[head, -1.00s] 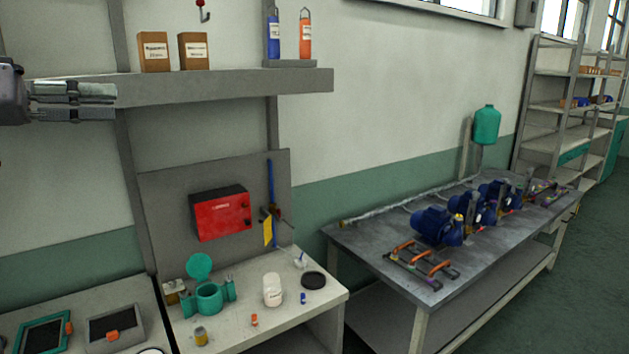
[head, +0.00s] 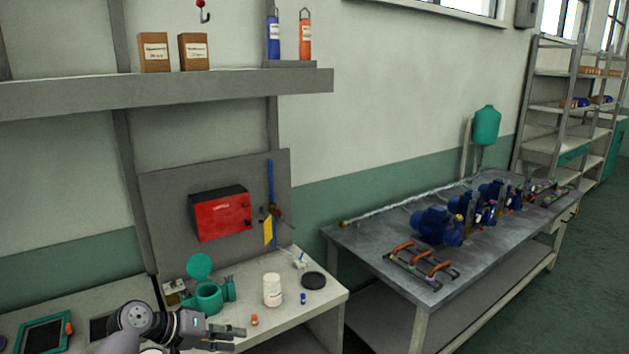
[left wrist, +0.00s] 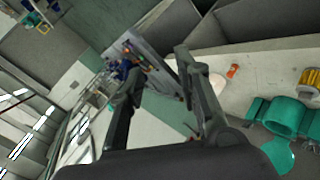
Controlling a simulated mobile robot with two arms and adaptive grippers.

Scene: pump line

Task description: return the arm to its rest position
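My left gripper (head: 238,338) is low in the head view, its arm coming in from the bottom left. It is in front of the bench's front part, fingers pointing right, near the white jar (head: 272,290) and the small orange-capped item (head: 254,320). In the left wrist view its two fingers (left wrist: 158,68) stand apart with nothing between them. My right gripper is in neither view.
A teal open-lidded pot (head: 208,297) and a black disc (head: 313,281) stand on the bench. A shelf (head: 170,90) overhangs it. A metal table (head: 365,245) with blue pumps (head: 437,222) stands to the right. Air above the bench is clear.

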